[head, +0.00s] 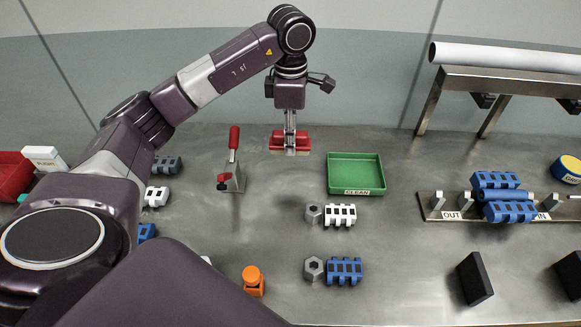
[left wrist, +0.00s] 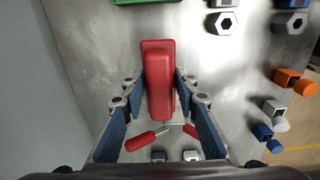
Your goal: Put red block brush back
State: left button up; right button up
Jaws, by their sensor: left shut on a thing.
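The red block brush (head: 277,141) is at the back middle of the metal table in the head view, with a pale strip along its lower edge. My left gripper (head: 290,138) points down from above and is shut on it. In the left wrist view the brush (left wrist: 157,75) is a long red block between the two blue-padded fingers of my left gripper (left wrist: 158,105). I cannot tell whether its underside touches the table. My right gripper is not in view.
A toggle clamp with a red handle (head: 234,138) stands left of the brush. A green tray (head: 356,190) labelled CLEAN is to its right. Hex nuts and link blocks lie in front. A metal rack (head: 450,80) and blue links on a bar (head: 500,215) are at right.

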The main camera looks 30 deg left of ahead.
pick_arm(q)
notch_tip(320, 180, down, 6)
jog(key=shift+r+p, duration=0.2)
jog(key=shift+p, duration=0.25)
jog(key=shift+f, duration=0.5)
notch_tip(320, 180, down, 3)
jog(key=shift+f+p, duration=0.1)
jog(key=shift+p, duration=0.35)
jog(key=shift+f, duration=0.3)
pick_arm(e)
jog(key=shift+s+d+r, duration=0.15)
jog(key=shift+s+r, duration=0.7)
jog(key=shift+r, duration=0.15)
pick_arm(q)
jog(key=shift+f, duration=0.1)
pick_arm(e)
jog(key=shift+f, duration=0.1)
pick_arm(q)
jog(key=shift+f, duration=0.15)
jog(key=o, duration=1.1)
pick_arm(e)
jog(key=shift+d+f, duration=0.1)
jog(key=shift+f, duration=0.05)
